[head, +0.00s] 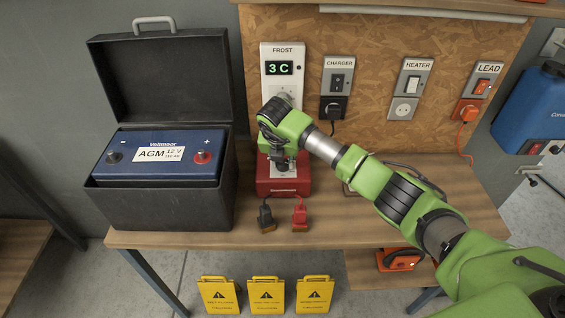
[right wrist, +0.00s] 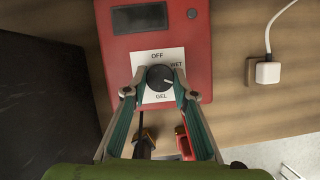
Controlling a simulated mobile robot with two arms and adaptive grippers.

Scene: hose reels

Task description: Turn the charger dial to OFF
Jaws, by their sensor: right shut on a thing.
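The red charger (head: 290,186) stands on the bench, partly hidden behind my right gripper (head: 281,164) in the head view. In the right wrist view the charger (right wrist: 192,40) has a dark screen and a white dial plate marked OFF at the top, WET at the right and GEL at the bottom. The black round dial (right wrist: 160,76) sits between the fingertips of my right gripper (right wrist: 160,84), which is shut on it from both sides. A finger covers the plate's left part. The dial's pointer seems to face right, toward WET, but it is small. My left gripper is out of view.
An open black case (head: 160,208) with a blue battery (head: 150,172) stands left of the charger. Black (head: 265,218) and red (head: 299,216) clamps lie at the front edge. Switches and sockets line the board behind. A white plug (right wrist: 268,72) lies right of the charger.

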